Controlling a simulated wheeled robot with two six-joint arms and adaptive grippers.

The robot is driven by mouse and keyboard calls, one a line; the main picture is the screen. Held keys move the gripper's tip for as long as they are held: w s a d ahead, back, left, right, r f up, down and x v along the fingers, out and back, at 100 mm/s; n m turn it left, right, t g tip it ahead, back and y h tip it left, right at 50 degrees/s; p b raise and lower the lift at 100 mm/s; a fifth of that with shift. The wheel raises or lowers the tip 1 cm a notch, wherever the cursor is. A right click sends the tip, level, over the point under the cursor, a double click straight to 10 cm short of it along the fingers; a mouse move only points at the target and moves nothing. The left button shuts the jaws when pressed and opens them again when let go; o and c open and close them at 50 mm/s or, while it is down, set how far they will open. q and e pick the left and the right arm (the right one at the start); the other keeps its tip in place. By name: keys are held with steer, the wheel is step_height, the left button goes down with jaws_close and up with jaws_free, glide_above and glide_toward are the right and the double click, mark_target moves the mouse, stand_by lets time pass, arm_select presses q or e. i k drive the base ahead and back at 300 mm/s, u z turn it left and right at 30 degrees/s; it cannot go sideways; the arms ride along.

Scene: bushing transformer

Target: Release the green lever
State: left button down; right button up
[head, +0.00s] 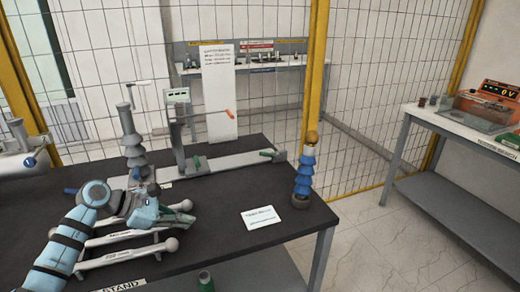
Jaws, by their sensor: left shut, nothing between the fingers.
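My left gripper (186,214) reaches in from the left, low over the dark table, with its fingers shut and empty. A small green handle (182,205) shows right beside its fingertips; I cannot tell whether they touch. Another green lever (268,153) sits at the right end of the long grey rail fixture (232,164), well away from the gripper. A small green part (196,162) is at the fixture's post. I cannot tell which of these green parts is the task's lever. My right gripper is not in view.
A grey ribbed bushing (133,140) stands behind my left gripper. A blue ribbed bushing (304,172) stands at the dark table's (300,222) right edge. A white card (261,217) lies in front. A mesh fence and yellow post (315,75) stand behind; a side bench (440,122) is right.

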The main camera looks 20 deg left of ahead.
mark_target(277, 156)
steer(key=i, duration=1.35)
